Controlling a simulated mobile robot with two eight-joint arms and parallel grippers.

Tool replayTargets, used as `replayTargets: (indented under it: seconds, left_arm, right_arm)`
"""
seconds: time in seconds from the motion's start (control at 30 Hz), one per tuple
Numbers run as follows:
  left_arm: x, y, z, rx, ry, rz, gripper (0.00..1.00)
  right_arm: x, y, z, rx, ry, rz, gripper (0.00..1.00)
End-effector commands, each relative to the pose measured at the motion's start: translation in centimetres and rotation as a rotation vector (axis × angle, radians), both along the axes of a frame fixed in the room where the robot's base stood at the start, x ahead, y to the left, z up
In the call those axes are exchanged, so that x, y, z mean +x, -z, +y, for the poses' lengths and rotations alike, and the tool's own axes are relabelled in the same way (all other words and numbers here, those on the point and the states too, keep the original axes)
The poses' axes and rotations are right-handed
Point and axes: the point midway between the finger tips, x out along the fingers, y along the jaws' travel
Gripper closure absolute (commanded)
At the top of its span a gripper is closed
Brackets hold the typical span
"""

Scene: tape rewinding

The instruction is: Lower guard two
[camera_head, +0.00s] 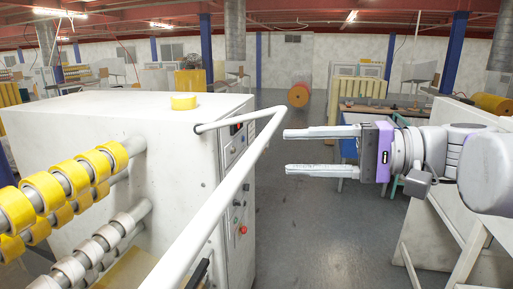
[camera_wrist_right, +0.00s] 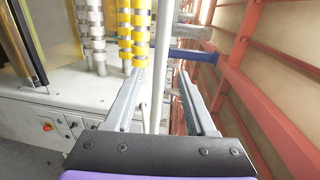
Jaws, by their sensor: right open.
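A white tubular guard bar (camera_head: 222,197) is hinged at the top front of the white machine (camera_head: 110,112). It runs out from the machine's corner, bends, and slopes down toward the lower left, raised in front of the rolls. Which guard is number two I cannot tell. My right gripper (camera_head: 286,151) is open and empty, just right of the bar's bend in the head view, its fingers pointing left. In the right wrist view the bar (camera_wrist_right: 158,85) shows between the two open fingers (camera_wrist_right: 162,74) in the picture. Contact is not visible. My left gripper is not in view.
Yellow tape rolls (camera_head: 72,177) and bare grey rolls (camera_head: 104,237) sit on the machine's spindles. Clear grey floor (camera_head: 305,235) lies below my right gripper.

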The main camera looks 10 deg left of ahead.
Motion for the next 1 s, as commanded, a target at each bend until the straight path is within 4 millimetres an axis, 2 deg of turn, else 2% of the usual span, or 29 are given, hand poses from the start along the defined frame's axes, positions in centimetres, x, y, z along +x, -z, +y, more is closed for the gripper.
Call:
replayTargets:
  seconds: [0.17, 0.4, 0.6, 0.77, 1.0]
  left_arm:
    - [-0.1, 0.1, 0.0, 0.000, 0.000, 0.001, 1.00]
    - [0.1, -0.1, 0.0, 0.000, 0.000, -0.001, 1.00]
    - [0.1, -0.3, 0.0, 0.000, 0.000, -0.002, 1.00]
    - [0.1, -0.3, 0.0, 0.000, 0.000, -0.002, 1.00]
    - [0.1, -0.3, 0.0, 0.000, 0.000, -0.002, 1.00]
  right_arm:
    - [-0.1, 0.3, 2.5, 0.001, -0.006, 0.001, 0.44]
    - [0.1, 0.8, 7.1, 0.000, -0.005, 0.000, 0.44]
    - [0.2, 1.1, 9.6, -0.001, -0.002, 0.000, 0.44]
    - [0.3, 1.2, 10.4, -0.001, 0.000, 0.000, 0.44]
    - [0.3, 1.2, 10.4, -0.002, 0.001, 0.000, 0.44]
